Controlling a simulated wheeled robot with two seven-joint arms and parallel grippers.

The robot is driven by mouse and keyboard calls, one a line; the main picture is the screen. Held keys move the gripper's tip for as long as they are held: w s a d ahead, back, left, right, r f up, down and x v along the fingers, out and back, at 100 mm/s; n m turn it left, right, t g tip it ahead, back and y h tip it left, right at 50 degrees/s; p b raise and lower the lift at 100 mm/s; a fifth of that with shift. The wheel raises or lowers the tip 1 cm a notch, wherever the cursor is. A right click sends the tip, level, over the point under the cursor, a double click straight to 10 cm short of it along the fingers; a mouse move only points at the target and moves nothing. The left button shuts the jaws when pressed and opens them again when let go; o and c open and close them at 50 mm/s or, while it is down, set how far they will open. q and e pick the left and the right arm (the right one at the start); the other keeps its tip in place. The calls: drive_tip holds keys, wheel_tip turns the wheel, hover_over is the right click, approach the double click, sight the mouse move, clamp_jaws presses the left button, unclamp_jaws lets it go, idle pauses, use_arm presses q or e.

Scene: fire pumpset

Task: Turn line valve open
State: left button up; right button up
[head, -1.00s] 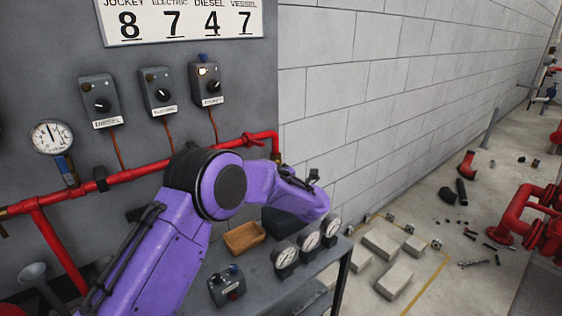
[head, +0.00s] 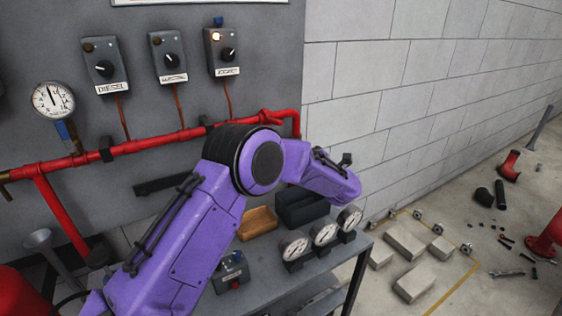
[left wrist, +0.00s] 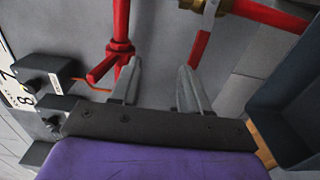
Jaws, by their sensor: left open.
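The left wrist view shows a brass valve body (left wrist: 212,7) at the top, with a red lever (left wrist: 201,46) hanging from it and a red pipe (left wrist: 268,14) running right. My left gripper (left wrist: 161,66) is open. Its right finger overlaps the lower end of the lever in the picture; I cannot tell whether they touch. The space between the fingers looks empty. A red pipe with a fitting (left wrist: 119,50) is by the left finger. In the head view my purple left arm hides the gripper and the valve body; the red pipe (head: 150,146) runs along the wall. My right gripper is not in view.
Three control boxes (head: 168,55) and a pressure gauge (head: 53,101) are on the grey panel. A bench (head: 315,275) below the arm carries several gauges (head: 324,232), a wooden tray (head: 257,222) and a dark bin (head: 300,209). Concrete blocks (head: 414,283) lie on the floor at right.

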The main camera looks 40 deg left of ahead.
use_arm(q)
wheel_tip(320, 180, down, 6)
drive_tip(key=b, duration=0.4)
drive_tip(key=p+x, duration=0.2)
drive_tip(key=x, duration=0.9)
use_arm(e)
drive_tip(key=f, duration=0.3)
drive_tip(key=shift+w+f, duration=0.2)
use_arm(q)
drive_tip(key=shift+w+d+r, duration=0.1)
drive_tip(key=shift+c, duration=0.4)
clamp_jaws()
